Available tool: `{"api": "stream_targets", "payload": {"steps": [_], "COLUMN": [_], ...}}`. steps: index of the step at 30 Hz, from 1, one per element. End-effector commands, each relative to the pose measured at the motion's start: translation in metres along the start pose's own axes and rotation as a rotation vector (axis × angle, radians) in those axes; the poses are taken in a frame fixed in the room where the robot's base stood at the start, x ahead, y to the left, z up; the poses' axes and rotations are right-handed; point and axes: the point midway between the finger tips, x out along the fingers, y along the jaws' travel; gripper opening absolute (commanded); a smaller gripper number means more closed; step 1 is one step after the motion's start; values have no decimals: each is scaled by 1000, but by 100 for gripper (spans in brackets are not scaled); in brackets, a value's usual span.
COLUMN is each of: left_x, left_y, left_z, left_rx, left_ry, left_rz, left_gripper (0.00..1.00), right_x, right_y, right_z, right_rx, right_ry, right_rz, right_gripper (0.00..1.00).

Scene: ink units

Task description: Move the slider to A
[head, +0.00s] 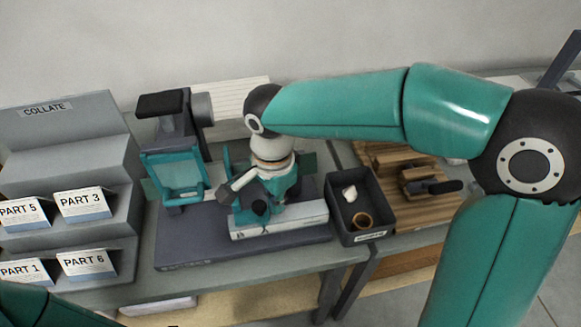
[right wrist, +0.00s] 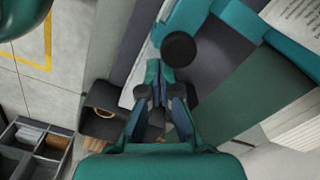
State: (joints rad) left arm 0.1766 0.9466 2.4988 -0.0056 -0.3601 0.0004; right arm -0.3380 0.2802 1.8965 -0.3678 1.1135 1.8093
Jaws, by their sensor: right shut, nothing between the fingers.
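A machine on a dark base (head: 185,245) stands on the table in the head view, with a teal framed panel (head: 177,178) at its left. My right gripper (head: 258,210) points down over the right part of this machine, above a white block (head: 290,223). In the right wrist view, my right gripper (right wrist: 157,72) is shut and empty, its fingertips close together just below a round black knob (right wrist: 180,48). I cannot tell whether they touch it, or whether the knob is the slider. No letter A is legible. My left gripper is not in view.
A dark bin (head: 344,222) with a white item and a brown ring stands right of the machine. Beyond it is a slatted wooden tray (head: 400,215). A grey stepped "COLLATE" rack (head: 72,158) with part cards stands left.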

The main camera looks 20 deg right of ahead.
Motion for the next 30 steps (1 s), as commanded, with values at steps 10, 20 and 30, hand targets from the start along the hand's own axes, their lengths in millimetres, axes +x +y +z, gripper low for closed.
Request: {"api": "stream_targets", "payload": {"steps": [10, 20, 30], "left_x": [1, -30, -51], "left_y": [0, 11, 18], "left_z": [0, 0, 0], "left_rx": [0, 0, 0], "left_ry": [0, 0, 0], "left_rz": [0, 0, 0], "left_gripper": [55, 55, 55], "right_x": [-1, -43, -72], "right_y": [6, 6, 6], "right_z": [-11, -11, -11], "right_rx": [0, 0, 0], "right_ry": [1, 1, 1], "right_rz": [0, -1, 0], "right_gripper": [0, 0, 0]}}
